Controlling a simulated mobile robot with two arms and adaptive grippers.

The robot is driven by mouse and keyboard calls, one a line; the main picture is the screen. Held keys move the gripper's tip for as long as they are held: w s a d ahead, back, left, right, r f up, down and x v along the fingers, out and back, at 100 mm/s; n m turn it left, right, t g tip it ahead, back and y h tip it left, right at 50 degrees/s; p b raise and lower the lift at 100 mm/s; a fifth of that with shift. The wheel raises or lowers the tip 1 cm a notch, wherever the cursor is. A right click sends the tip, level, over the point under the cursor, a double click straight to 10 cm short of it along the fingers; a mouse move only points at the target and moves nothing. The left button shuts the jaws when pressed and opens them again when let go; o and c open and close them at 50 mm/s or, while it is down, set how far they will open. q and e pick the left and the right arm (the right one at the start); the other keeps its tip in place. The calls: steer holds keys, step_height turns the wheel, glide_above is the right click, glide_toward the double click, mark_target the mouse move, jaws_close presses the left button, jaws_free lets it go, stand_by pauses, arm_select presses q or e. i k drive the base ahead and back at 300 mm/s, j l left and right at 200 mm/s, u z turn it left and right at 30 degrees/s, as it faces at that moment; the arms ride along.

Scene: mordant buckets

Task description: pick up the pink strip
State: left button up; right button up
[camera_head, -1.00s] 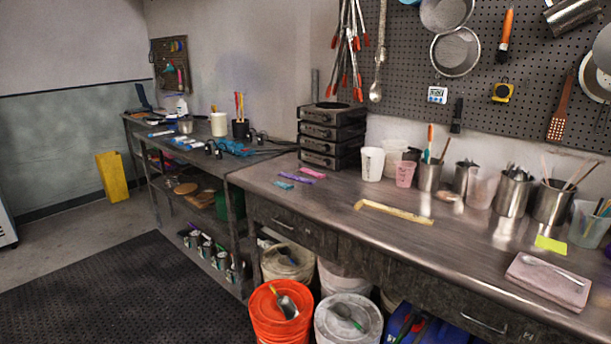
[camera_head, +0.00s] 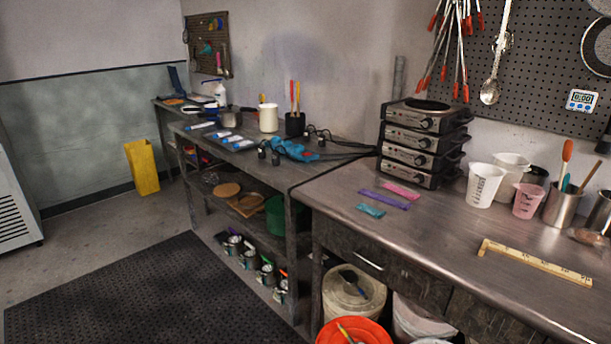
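The pink strip (camera_head: 401,190) lies flat on the metal workbench (camera_head: 450,232), in front of the stack of black burners. A purple strip (camera_head: 384,199) lies just in front of it, and a short teal strip (camera_head: 370,210) lies in front of the purple one. The three strips lie close together near the left end of the bench. Neither of my grippers shows in the head view.
Stacked black burners (camera_head: 424,143) stand behind the strips. White measuring cups (camera_head: 485,184) and a pink cup (camera_head: 527,200) stand to the right. A yellow ruler (camera_head: 535,262) lies on the bench. Buckets, one with an orange rim (camera_head: 354,331), sit below. The dark floor mat (camera_head: 150,295) is clear.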

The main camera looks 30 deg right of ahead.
mark_target(405, 193)
steer(key=i+u, duration=0.3)
steer(key=i, duration=0.95)
steer(key=i+z, duration=0.35)
steer(key=i+j+z, duration=0.1)
steer(key=z, duration=0.25)
steer(key=i+j+z, duration=0.2)
steer(key=i+z, duration=0.15)
